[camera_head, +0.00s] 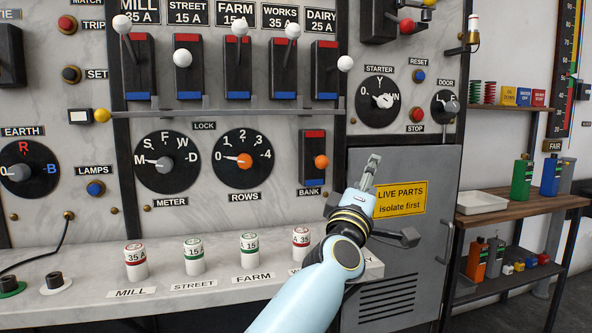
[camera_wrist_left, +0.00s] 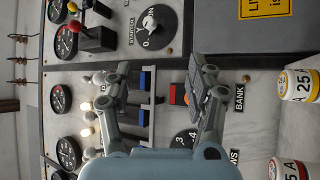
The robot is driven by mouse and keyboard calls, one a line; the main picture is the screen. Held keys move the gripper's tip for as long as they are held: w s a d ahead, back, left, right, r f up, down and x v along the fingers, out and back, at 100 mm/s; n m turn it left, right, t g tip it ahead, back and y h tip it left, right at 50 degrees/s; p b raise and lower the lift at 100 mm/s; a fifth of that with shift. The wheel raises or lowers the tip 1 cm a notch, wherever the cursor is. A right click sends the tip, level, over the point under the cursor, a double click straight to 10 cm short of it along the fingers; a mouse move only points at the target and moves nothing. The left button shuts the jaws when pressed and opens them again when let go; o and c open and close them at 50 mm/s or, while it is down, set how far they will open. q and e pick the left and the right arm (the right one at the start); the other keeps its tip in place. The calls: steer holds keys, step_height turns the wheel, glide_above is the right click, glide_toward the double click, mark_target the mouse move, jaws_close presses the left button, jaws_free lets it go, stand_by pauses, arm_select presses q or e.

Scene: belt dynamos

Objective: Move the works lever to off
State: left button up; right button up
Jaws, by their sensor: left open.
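The works lever (camera_head: 293,30) is under the WORKS 35 A label. It has a white knob on a black switch body (camera_head: 283,75), red at the top and blue at the bottom. The lever points up, its knob near the label. My left gripper (camera_head: 370,172) is below and right of it, in front of the panel near the bank switch and the yellow sign. The left wrist view shows its two fingers spread (camera_wrist_left: 160,72) with nothing held. In that view I cannot tell which knob is the works one. My right gripper is not in view.
The mill (camera_head: 122,24) and farm (camera_head: 239,25) levers also point up; street (camera_head: 182,58) and dairy (camera_head: 345,63) knobs sit lower. The dairy lever is right beside works. The orange-knobbed bank switch (camera_head: 313,158) is below. Fuses (camera_head: 249,249) stand on the ledge (camera_head: 215,290).

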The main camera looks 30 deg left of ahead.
arm_select(q)
steer(key=a+r+n+y, duration=0.4)
steer(key=r+n+y, duration=0.6)
steer(key=r, duration=0.4)
steer(key=n+g+y+p, duration=0.1)
steer(key=n+g+y, duration=0.2)
steer(key=n+g, duration=1.55)
glide_toward(298, 30)
steer(key=s+a+f+n+t, duration=0.1)
steer(key=s+a+n+t, duration=0.1)
steer(key=n+t, duration=0.25)
steer(key=p+x, duration=0.2)
steer(key=x, duration=0.8)
steer(key=shift+w+a+f, duration=0.15)
steer(key=shift+f, duration=0.05)
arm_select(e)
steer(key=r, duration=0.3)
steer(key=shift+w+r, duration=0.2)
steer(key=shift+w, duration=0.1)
arm_select(q)
steer(key=shift+c, duration=0.2)
jaws_close()
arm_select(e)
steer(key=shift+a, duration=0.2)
